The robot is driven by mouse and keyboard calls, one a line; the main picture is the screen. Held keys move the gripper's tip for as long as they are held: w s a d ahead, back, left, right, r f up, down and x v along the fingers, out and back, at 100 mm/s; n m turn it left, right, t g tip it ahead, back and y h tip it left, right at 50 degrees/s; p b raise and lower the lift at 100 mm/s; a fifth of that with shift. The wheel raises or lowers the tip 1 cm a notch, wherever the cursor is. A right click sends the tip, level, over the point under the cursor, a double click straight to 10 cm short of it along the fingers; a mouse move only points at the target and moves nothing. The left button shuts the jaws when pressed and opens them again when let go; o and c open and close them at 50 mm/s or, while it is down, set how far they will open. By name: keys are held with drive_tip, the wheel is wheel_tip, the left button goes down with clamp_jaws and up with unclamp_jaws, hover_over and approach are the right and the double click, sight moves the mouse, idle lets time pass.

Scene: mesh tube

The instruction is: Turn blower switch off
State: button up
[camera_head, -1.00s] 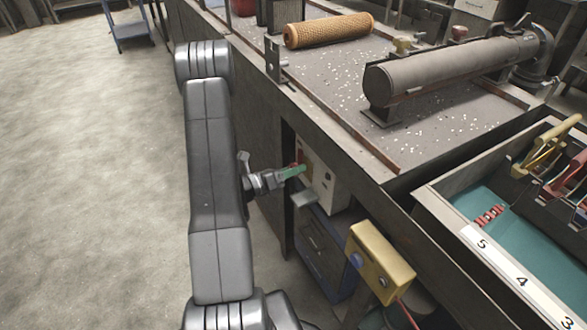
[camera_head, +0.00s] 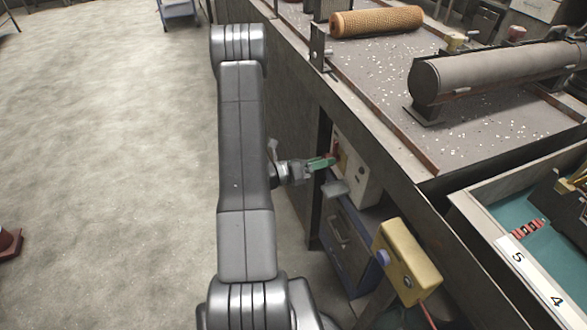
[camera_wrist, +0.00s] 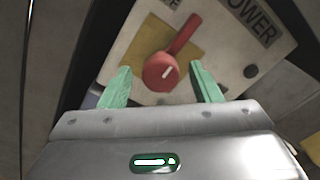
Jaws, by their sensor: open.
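The blower switch is a red rotary knob with a long handle (camera_wrist: 165,68) on a yellow plate, seen in the wrist view. Its handle points up and to the right. It sits on a pale switch box (camera_wrist: 225,70) lettered "...OWER". The switch box also shows in the head view (camera_head: 357,180), under the bench edge. My gripper (camera_wrist: 158,84) is open, with one green finger on each side of the knob's lower part in the picture. I cannot tell whether the fingers touch it. In the head view my gripper (camera_head: 322,163) is at the box's left face, and the knob is mostly hidden there.
A yellow box with buttons (camera_head: 408,262) hangs at the bench front, right of the switch box. The bench (camera_head: 400,110) carries a mesh tube (camera_head: 376,21) and a grey cylinder (camera_head: 490,75). Open floor (camera_head: 110,150) lies to the left.

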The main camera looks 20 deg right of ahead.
drive_tip(key=s+a, duration=0.1)
drive_tip(key=a, duration=1)
drive_tip(key=shift+a, duration=0.4)
drive_tip(key=shift+w+d, duration=0.15)
drive_tip(key=shift+d, duration=2.1)
drive_tip(key=shift+w+d, duration=0.2)
drive_tip(key=shift+d, duration=2.1)
drive_tip(key=shift+w+d, duration=0.15)
drive_tip(key=shift+d, duration=2.1)
drive_tip(key=shift+a, duration=0.1)
